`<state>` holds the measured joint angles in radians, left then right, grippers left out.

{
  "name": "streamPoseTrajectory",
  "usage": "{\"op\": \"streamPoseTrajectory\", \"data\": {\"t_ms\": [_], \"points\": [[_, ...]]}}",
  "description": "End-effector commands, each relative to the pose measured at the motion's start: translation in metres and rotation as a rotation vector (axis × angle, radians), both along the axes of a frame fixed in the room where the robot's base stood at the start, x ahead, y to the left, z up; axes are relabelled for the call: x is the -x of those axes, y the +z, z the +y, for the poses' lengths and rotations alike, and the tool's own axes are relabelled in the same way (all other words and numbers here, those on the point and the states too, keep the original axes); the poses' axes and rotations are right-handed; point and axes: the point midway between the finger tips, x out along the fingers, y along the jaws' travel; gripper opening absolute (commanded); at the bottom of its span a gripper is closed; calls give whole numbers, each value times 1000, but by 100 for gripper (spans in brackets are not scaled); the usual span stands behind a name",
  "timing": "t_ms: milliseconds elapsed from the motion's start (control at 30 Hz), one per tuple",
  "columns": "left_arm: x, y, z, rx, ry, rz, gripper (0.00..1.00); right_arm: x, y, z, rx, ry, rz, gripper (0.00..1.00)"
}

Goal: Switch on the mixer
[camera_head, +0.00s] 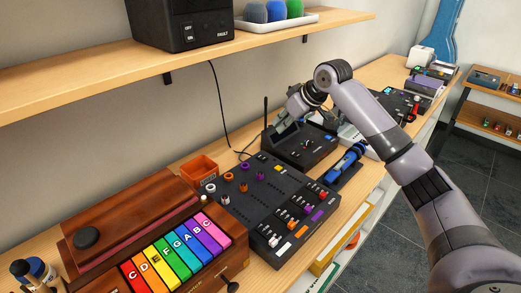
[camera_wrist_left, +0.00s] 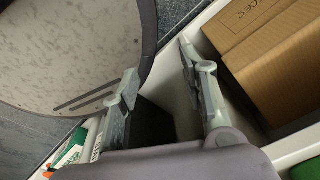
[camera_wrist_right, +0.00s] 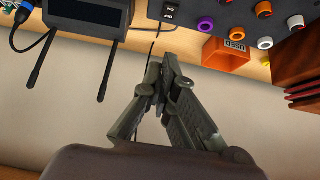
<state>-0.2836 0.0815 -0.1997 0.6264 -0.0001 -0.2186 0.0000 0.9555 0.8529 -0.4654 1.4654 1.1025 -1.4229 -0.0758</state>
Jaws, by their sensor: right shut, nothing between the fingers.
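The mixer (camera_head: 268,203) is a black panel with coloured knobs and sliders, lying on the bench. In the right wrist view its rear edge (camera_wrist_right: 228,12) is at the top, with a small labelled piece (camera_wrist_right: 170,11) at its corner; the switch state is too small to read. My right gripper (camera_head: 286,124) is by the wall, behind the mixer and near a black antenna box. Its fingers (camera_wrist_right: 155,80) are shut and empty, apart from the mixer. My left gripper (camera_wrist_left: 160,70) shows only in the left wrist view, open and empty, low by the shelving.
The antenna box (camera_head: 301,147) sits beyond the mixer. An orange bin (camera_head: 199,168) and a wooden xylophone box (camera_head: 222,232) stand left of it. A shelf (camera_head: 130,72) overhangs the back, holding a black box (camera_head: 185,25). A thin cable (camera_head: 217,105) hangs along the wall.

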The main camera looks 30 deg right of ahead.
Motion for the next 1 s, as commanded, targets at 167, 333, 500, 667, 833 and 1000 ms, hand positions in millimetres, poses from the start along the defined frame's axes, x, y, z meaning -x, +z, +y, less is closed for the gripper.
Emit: {"op": "streamPoseTrajectory", "data": {"t_ms": [167,333,500,667,833,1000], "points": [[25,-1,-1,0,1,35,40,0,0,0,0,1,1,0],[32,0,-1,-1,1,46,40,-2,-2,1,-1,1,1,0],[24,5,-1,1,1,35,40,-13,-17,6,-3,1,4,0],[11,15,-3,3,1,15,40,-32,-43,13,-3,1,6,0],[9,22,-3,3,0,12,40,-53,-71,20,-4,0,4,0],[12,31,-2,2,0,16,40,-55,-98,20,2,0,6,0]]}}
